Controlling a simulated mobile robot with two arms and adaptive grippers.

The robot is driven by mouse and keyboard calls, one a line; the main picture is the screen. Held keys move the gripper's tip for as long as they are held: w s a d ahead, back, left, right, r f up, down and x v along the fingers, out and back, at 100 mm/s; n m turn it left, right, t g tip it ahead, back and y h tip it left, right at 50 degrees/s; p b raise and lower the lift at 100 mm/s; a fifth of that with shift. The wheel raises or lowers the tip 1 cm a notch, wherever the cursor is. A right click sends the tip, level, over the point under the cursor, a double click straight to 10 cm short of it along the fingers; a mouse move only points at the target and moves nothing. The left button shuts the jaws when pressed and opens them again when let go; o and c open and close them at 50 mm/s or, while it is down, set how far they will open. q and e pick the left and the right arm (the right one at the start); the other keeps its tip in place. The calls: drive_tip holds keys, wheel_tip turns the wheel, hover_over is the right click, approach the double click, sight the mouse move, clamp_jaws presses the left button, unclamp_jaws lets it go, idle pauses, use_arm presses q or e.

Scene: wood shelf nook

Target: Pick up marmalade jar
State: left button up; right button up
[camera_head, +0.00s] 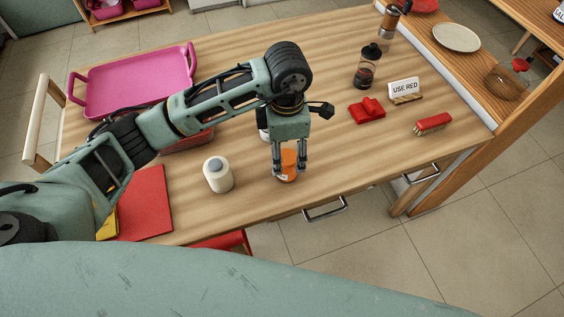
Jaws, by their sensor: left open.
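The marmalade jar (288,167) is a small orange jar standing on the wooden table near its front edge. My left gripper (289,172) points down over it. Its two fingers are apart, one on each side of the jar, and they partly hide it. I cannot tell whether the fingers touch the jar. My right gripper is not in the view.
A cream spool-like object (218,175) stands left of the jar. A pink tray (140,80) is at the back left. A red board (146,203) lies front left. A dark press (367,68), red dish (367,110), sign (404,89) and brush (433,124) are right.

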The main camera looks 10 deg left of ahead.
sight(287, 156)
use_arm(q)
drive_tip(key=shift+w+a+f, duration=0.3)
drive_tip(key=shift+w+f, duration=0.05)
drive_tip(key=shift+f, duration=0.15)
drive_tip(key=shift+s+d+f, duration=0.2)
drive_tip(key=shift+s+f, duration=0.15)
drive_tip(key=shift+f, duration=0.2)
drive_tip(key=f, duration=0.1)
drive_tip(key=f+p, duration=0.1)
drive_tip(key=f, duration=0.1)
drive_tip(key=shift+d+p, duration=0.25)
drive_tip(key=shift+p, duration=0.15)
wheel_tip(287, 156, down, 2)
drive_tip(key=shift+w+f, duration=0.1)
drive_tip(key=shift+f, duration=0.25)
drive_tip(key=shift+c, duration=0.4)
drive_tip(key=c, duration=1.3)
drive_tip(key=shift+c, duration=0.3)
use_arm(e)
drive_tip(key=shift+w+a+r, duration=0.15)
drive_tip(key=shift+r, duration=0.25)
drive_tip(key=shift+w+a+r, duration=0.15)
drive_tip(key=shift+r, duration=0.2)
